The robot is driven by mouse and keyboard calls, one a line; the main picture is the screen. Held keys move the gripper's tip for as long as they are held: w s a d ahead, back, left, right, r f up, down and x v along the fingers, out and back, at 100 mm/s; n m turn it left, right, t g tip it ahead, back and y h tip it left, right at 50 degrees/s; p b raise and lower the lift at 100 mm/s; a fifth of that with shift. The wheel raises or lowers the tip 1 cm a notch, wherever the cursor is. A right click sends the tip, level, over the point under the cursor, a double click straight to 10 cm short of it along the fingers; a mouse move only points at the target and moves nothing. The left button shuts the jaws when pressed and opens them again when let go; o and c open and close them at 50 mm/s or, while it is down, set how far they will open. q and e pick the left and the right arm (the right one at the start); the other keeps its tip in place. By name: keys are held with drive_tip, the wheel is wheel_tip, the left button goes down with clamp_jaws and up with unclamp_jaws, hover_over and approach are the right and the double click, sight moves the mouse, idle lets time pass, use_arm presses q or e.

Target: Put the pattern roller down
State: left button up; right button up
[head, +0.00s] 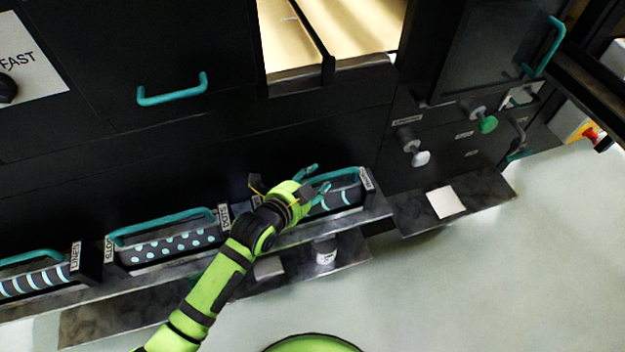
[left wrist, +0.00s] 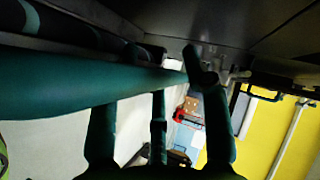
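A dark pattern roller with pale teal bands (head: 343,197) lies in the rightmost holder of the low shelf, under a teal handle (head: 347,172). My left gripper (head: 317,180) is at the left part of this handle, its teal fingers spread apart. In the left wrist view, a teal bar (left wrist: 80,85) runs across in front of the spread fingers (left wrist: 155,130). I cannot tell whether the fingers touch it. Part of the roller is hidden behind the gripper. My right gripper is in neither view.
A dotted roller (head: 175,246) and a striped roller (head: 35,283) lie in holders to the left. A white cup-like container (head: 325,252) stands on the lower ledge. A white card (head: 445,202) lies on the right ledge. White (head: 421,158) and green (head: 488,124) knobs stick out of the cabinet.

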use_arm(q)
drive_tip(key=shift+r, duration=0.15)
drive_tip(key=v, duration=1.2)
idle(0.3)
